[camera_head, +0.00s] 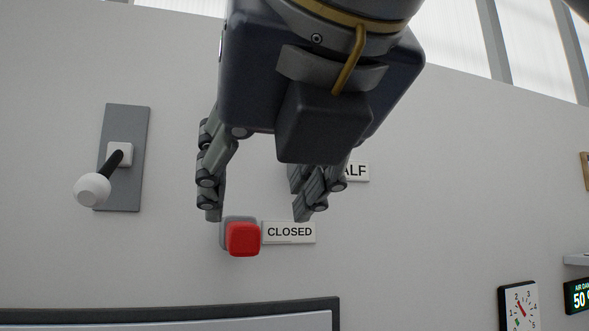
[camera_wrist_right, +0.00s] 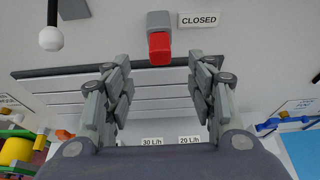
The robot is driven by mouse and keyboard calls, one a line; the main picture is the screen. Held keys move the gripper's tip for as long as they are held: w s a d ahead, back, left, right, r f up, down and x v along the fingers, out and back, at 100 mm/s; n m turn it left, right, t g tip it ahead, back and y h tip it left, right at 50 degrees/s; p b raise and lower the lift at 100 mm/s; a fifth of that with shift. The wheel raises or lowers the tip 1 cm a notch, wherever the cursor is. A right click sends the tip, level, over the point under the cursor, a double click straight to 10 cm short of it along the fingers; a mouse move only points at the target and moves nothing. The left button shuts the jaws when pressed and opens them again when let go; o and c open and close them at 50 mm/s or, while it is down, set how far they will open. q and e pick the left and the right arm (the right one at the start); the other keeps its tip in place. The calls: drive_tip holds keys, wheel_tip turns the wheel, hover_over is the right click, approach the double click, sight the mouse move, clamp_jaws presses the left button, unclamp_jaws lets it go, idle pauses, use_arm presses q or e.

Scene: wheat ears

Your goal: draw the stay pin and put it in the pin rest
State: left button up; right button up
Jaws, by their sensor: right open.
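A red block-shaped head (camera_head: 243,239) stands out from a grey mount (camera_head: 227,226) on the wall, left of the CLOSED label (camera_head: 290,232); it may be the stay pin's head. It also shows at the top of the right wrist view (camera_wrist_right: 160,48). My right gripper (camera_head: 258,214) is open and empty. Its fingers are spread on either side of the red head in the wrist view, with the head beyond the fingertips and apparently not touched. I cannot make out a pin rest in either view. My left gripper is out of view.
A lever with a white knob (camera_head: 92,189) on a grey plate (camera_head: 124,190) sticks out at the left. A partly hidden label ending ALF (camera_head: 356,171) is behind my gripper. A dark-framed panel (camera_head: 170,311) lies below. A dial (camera_head: 519,306) is at the lower right.

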sight(246, 228)
drive_tip(key=p+x, duration=0.3)
drive_tip(key=x, duration=0.5)
drive_tip(key=shift+w+a, duration=0.15)
drive_tip(key=shift+w, duration=0.05)
drive_tip(key=shift+w+a+f, duration=0.15)
drive_tip(key=shift+w+f, duration=0.1)
drive_tip(key=shift+w, duration=0.1)
clamp_jaws()
drive_tip(key=shift+s+d+b, duration=0.25)
drive_tip(key=shift+s+b, duration=0.2)
drive_tip(key=shift+s, duration=0.1)
